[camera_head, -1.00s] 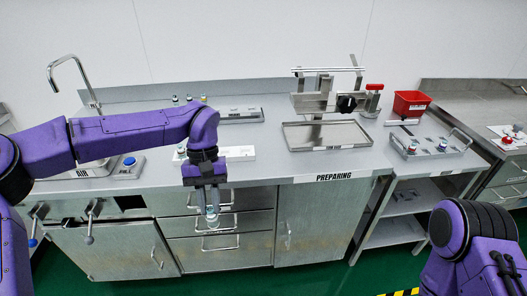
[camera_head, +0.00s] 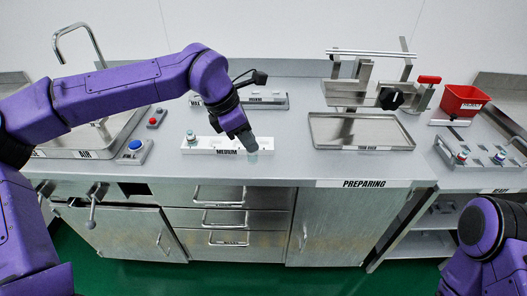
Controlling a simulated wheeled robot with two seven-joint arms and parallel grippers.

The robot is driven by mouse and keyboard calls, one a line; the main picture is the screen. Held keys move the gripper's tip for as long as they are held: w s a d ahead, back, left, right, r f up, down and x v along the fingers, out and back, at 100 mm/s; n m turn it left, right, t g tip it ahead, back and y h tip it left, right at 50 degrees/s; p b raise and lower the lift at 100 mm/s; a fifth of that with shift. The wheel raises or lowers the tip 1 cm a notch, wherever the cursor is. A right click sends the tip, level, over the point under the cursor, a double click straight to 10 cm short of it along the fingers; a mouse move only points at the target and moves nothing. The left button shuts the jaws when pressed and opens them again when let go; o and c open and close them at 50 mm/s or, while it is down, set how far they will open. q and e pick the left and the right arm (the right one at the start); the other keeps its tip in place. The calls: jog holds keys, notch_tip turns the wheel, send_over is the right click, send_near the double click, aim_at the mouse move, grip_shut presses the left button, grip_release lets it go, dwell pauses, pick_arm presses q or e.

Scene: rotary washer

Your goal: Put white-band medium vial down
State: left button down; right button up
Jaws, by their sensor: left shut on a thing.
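My left gripper (camera_head: 246,140) points down over the right part of the white rack marked MEDIUM (camera_head: 208,151). It is shut on a small clear vial (camera_head: 252,156), whose lower part shows below the fingertips by the rack's right end. I cannot tell whether the vial touches the rack, and the band on it is hidden or too small to see. Another vial (camera_head: 191,136) stands at the rack's left end. My right gripper is not in view; only part of my right arm shows at the lower right.
Behind is a further rack (camera_head: 265,101). A red bin (camera_head: 463,101) and a metal rack with vials (camera_head: 480,160) are farther right. The counter between rack and tray is clear.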

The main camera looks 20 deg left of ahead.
pick_arm(q)
jog(key=w+n+t+y+p, duration=0.2)
jog(key=w+n+y+p, duration=0.1)
jog(key=w+n, duration=0.8)
jog(key=shift+m, duration=0.5)
jog(key=x, duration=0.3)
jog(key=a+p+x, duration=0.1)
jog(key=x, duration=0.3)
jog(key=w+a+x, duration=0.1)
jog(key=x, duration=0.3)
jog(key=shift+a+r+p, duration=0.1)
jog(key=shift+r+p, duration=0.05)
jog(key=shift+p, duration=0.15)
jog(key=shift+f, duration=0.2)
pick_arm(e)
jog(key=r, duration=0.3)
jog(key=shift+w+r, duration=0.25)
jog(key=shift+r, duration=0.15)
pick_arm(q)
jog(key=c, duration=1)
grip_release()
